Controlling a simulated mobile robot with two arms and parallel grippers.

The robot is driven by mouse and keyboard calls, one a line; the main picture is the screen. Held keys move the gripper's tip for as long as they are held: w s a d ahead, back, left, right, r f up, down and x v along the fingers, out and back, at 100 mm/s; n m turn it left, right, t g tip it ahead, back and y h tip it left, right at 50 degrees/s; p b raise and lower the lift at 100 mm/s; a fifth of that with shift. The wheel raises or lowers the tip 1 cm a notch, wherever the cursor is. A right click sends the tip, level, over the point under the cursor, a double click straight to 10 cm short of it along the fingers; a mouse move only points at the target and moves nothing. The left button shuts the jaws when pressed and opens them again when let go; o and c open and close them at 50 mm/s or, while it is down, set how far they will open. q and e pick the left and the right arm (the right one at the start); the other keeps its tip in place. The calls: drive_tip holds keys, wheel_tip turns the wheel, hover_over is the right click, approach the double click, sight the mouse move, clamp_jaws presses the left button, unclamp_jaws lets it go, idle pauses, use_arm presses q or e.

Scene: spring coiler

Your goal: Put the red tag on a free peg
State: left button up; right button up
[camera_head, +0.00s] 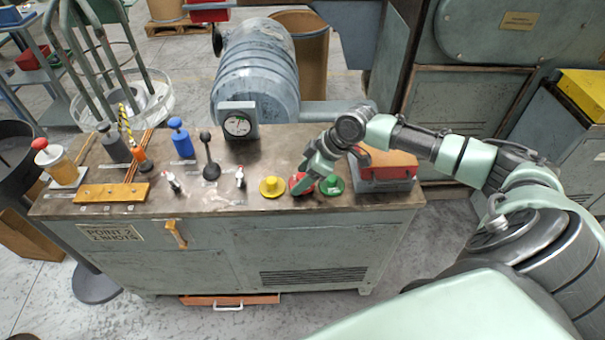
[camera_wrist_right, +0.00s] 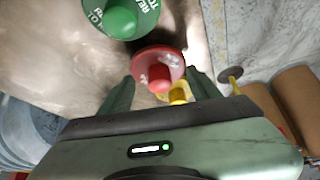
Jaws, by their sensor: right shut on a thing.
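The red tag (camera_head: 297,181), a round disc with a knob, is at my right gripper (camera_head: 303,184) on the right half of the bench. In the right wrist view the red tag (camera_wrist_right: 158,66) lies between the two fingers of my right gripper (camera_wrist_right: 160,92), which is shut on it. A green tag (camera_head: 332,185) is just right of it and a yellow one (camera_head: 272,187) just left. Whether the red tag touches the bench top is hard to tell. I cannot make out a free peg. My left gripper is out of view.
A red and grey box (camera_head: 385,172) stands at the right end, close to my forearm.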

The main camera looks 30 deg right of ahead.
drive_tip(key=shift+p, duration=0.45)
idle(0.7)
drive_tip(key=shift+f, duration=0.6)
idle(0.9)
drive_tip(key=o, duration=1.5)
drive_tip(key=shift+c, duration=0.2)
